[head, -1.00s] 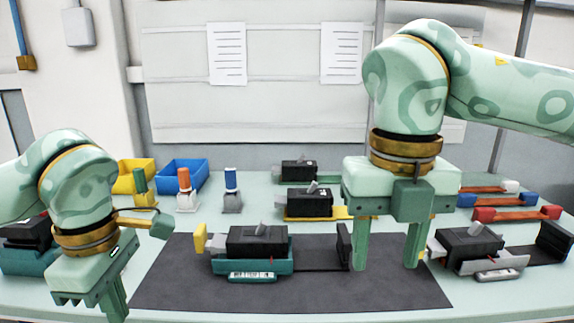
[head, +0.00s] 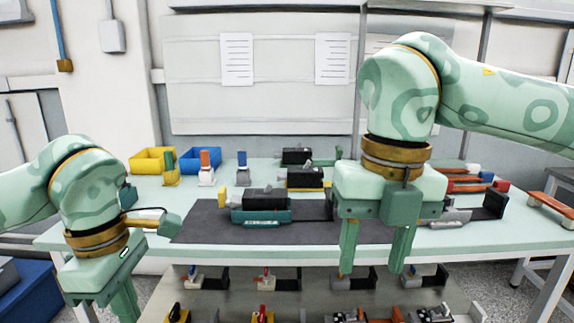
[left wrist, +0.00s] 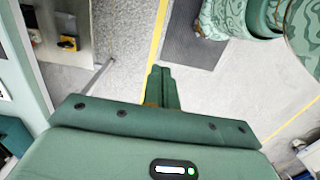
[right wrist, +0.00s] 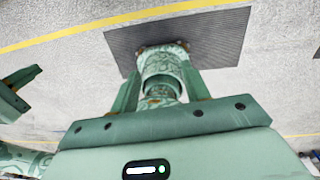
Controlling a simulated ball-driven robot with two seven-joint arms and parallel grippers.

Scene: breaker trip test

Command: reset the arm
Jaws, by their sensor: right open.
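My right gripper (head: 374,260) hangs fingers-down in front of the bench's near edge. Its two fingers are apart with nothing held between them. In the right wrist view its open fingers (right wrist: 162,92) point at the floor and part of my own base. My left gripper (head: 122,302) is lower, at the left, also in front of the bench. In the left wrist view its fingers (left wrist: 162,90) are together with nothing visible between them. My right arm hides part of the bench and of the dark mat (head: 205,232).
The bench (head: 130,232) holds a black breaker in a teal holder (head: 262,215) on the mat, with further breakers behind and right. Yellow (head: 150,160) and blue (head: 202,160) bins stand at the back left. A lower shelf (head: 310,283) holds several parts. Floor lies below both grippers.

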